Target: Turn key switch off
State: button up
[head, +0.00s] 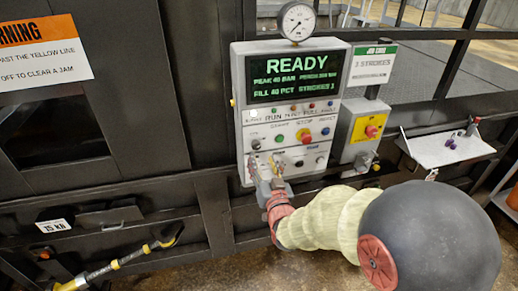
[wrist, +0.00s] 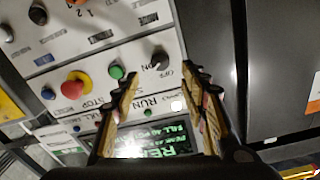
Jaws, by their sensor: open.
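The key switch (wrist: 160,59) is a small dark knob on the light grey control panel, with OFF and ON lettering beside it in the wrist view. It also shows small at the left of the button row in the head view (head: 255,144). Which way it is turned I cannot tell. My gripper (wrist: 165,78) is open, its two tan-padded fingers spread on either side of the switch's line, with nothing between them. In the head view my gripper (head: 266,165) is close in front of the panel's lower left. Whether it touches the switch I cannot tell.
A green button (wrist: 116,72) and a red stop button (wrist: 74,85) sit beside the switch. The lit screen (head: 295,76) reads READY. A yellow-plated box with a red button (head: 371,131) is to the right. A small shelf (head: 440,153) lies further right.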

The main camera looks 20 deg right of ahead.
aim_at(257, 147)
jog(key=w+p, duration=0.1)
jog(key=w, duration=0.6)
jog(key=shift+w, duration=0.3)
jog(key=shift+c, duration=1.4)
jog(key=c, duration=0.8)
grip_shut()
